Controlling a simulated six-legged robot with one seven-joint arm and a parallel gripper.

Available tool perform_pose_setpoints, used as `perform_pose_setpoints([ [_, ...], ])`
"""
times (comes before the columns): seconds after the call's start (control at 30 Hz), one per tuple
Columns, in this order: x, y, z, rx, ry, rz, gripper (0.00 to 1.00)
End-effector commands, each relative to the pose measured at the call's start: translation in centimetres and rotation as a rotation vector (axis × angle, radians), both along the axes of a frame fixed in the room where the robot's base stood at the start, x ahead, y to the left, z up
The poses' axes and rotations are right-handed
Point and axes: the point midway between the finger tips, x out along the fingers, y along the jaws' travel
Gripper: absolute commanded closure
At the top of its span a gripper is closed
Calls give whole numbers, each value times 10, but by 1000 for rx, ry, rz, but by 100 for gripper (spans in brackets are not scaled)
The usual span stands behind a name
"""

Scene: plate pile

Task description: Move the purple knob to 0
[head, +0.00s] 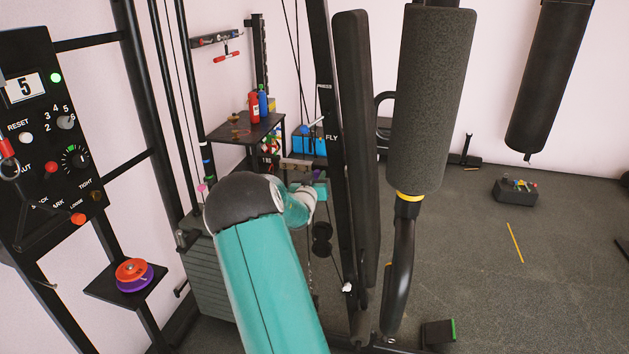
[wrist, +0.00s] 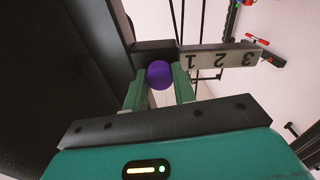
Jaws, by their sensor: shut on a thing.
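The purple knob (wrist: 159,73) shows in the wrist view on a black block (wrist: 154,50). My gripper (wrist: 160,80) is shut on the knob, with one green finger on each side of it. A pale number strip (wrist: 222,58) runs to the right from the block, with 1, 2 and 3 visible and upside down. The 1 is closest to the block; no 0 is visible.
A tall black padded column (head: 432,105) and the upright marked FLY (head: 333,160) stand right of my arm. A shelf (head: 232,130) with red and blue bottles is behind. A dial panel (head: 45,130) is at left. Open floor (head: 490,270) lies at right.

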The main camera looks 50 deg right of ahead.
Motion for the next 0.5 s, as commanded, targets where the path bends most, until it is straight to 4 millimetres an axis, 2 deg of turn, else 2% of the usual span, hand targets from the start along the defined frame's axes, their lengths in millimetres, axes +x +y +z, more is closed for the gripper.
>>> perform_pose_setpoints([
  [0.2, 0, -1, 1, -2, -1, -1, 100],
  [0.23, 0, -1, 2, -2, -1, -1, 68],
  [0.3, 0, -1, 2, -2, -1, -1, 54],
  [0.33, 0, -1, 1, -2, -1, -1, 51],
  [0.5, 0, -1, 1, -1, 0, 0, 51],
])
